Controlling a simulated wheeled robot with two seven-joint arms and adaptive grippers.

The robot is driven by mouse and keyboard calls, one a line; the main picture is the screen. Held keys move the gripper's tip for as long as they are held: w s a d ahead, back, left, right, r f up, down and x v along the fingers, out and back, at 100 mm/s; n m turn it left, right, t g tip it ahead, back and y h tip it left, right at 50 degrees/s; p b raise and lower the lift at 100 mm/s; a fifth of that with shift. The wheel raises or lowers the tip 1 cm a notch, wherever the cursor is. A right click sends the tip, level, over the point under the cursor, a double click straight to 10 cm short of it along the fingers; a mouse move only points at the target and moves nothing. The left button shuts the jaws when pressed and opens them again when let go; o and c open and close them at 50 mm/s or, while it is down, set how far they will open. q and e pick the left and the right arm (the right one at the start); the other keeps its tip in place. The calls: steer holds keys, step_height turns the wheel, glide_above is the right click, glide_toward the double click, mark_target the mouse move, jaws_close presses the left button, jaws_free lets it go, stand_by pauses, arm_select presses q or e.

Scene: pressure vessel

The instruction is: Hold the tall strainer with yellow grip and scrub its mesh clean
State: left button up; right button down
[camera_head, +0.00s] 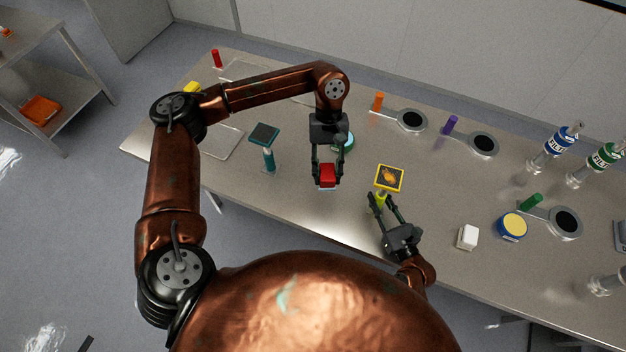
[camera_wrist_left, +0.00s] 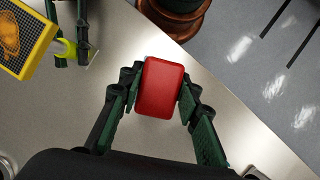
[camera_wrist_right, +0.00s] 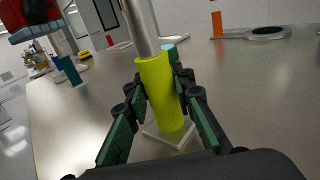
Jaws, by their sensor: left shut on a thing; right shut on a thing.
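The tall strainer stands upright with a square, yellow-framed mesh (camera_head: 389,177); a brown-orange stain shows on the mesh, also in the left wrist view (camera_wrist_left: 22,36). My right gripper (camera_head: 382,203) is shut around its yellow grip (camera_wrist_right: 160,92), below the mesh. A pale square base (camera_wrist_right: 169,136) shows under the grip; I cannot tell whether it touches the table. My left gripper (camera_head: 326,168) is shut on a red block (camera_wrist_left: 161,88) with a light blue underside, held above the table to the left of the mesh.
The steel table (camera_head: 300,217) carries a teal strainer (camera_head: 264,134), a white block (camera_head: 467,237), a blue-and-yellow round tin (camera_head: 512,226), flat round-headed tools with orange (camera_head: 378,101), purple (camera_head: 450,124) and green (camera_head: 531,202) grips, and filter cylinders (camera_head: 558,142) at right.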

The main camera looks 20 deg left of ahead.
arm_select(q)
steer(key=w+d+r+n+t+h, duration=0.2)
steer(key=w+d+r+n+t, duration=0.25)
steer(key=d+r+n, duration=0.9)
steer(key=shift+m+g, duration=0.25)
steer(key=shift+g, duration=0.1)
steer(key=shift+w+d+f, duration=0.1)
steer(key=shift+d+f, duration=0.05)
steer(key=shift+f, duration=1.35)
steer(key=shift+w+d+f, duration=0.1)
steer(key=shift+f, duration=1.35)
steer(key=shift+w+d+f, duration=0.1)
steer(key=shift+d+f, duration=0.05)
steer(key=shift+f, duration=1.35)
steer(key=shift+d+r+h, duration=0.1)
steer(key=shift+d+h, duration=0.2)
steer(key=shift+d, duration=0.05)
steer(key=shift+c, duration=0.6)
steer(key=d, duration=0.3)
steer(key=shift+w+d, duration=0.1)
steer(key=shift+w, duration=0.1)
steer(key=a, duration=0.4)
steer(key=shift+s, duration=0.15)
step_height(320, 180, up, 8)
